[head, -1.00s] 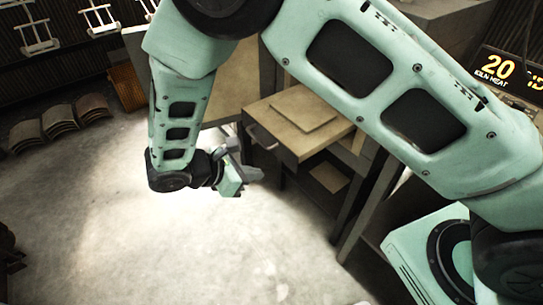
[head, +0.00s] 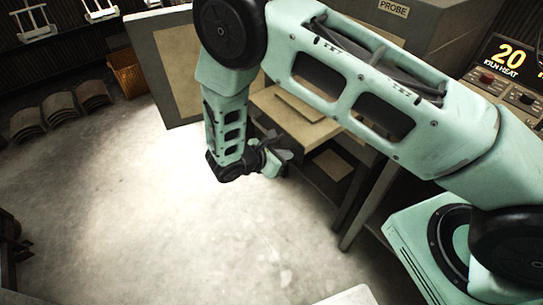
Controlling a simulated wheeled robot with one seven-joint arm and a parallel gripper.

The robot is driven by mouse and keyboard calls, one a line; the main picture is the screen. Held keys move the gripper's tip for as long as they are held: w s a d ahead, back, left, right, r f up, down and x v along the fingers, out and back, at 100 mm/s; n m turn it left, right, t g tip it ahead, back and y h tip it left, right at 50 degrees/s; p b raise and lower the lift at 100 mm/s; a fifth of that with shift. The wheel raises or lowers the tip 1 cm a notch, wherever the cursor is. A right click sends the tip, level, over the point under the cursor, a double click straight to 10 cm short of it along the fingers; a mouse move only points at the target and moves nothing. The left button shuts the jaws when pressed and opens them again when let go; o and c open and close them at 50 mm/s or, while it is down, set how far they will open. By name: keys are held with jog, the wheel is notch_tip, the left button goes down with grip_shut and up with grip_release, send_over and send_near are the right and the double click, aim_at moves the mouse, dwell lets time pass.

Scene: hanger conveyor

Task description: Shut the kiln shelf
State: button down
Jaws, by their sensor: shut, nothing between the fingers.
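The kiln shelf (head: 310,135) is a tan slab that stands pulled out from the kiln, with a thin flat tile (head: 298,107) lying on it. My arm crosses in front and hides its back part. My gripper (head: 281,163) is shut and empty, close to the front of the shelf in the picture. I cannot tell whether it touches the shelf front. The handle seen on the front earlier is hidden now.
The kiln door (head: 165,65) stands open at the left of the shelf. The grey kiln body (head: 430,35) carries a PROBE label. A control panel (head: 505,70) reads 20 KILN HEAT. An orange crate (head: 125,72) and stacked curved tiles (head: 60,108) stand far left. The floor (head: 150,210) in front is clear.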

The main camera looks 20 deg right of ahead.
jog(key=shift+w+d, duration=0.25)
jog(key=shift+d, duration=0.55)
jog(key=shift+d, duration=0.15)
jog(key=w+d+b, duration=0.1)
jog(key=w+d, duration=0.2)
jog(key=d, duration=0.6)
jog(key=w+d+b, duration=0.2)
jog(key=w+d, duration=0.1)
jog(key=d, duration=0.6)
jog(key=w+d+b, duration=0.1)
jog(key=w+d, duration=0.2)
jog(key=d, duration=0.6)
jog(key=shift+d+f+b, duration=0.1)
jog(key=shift+d+b, duration=0.1)
jog(key=shift+b, duration=0.1)
jog(key=shift+w+d, duration=0.15)
jog(key=shift+d, duration=0.4)
jog(key=shift+d+r, duration=0.2)
jog(key=shift+d, duration=0.1)
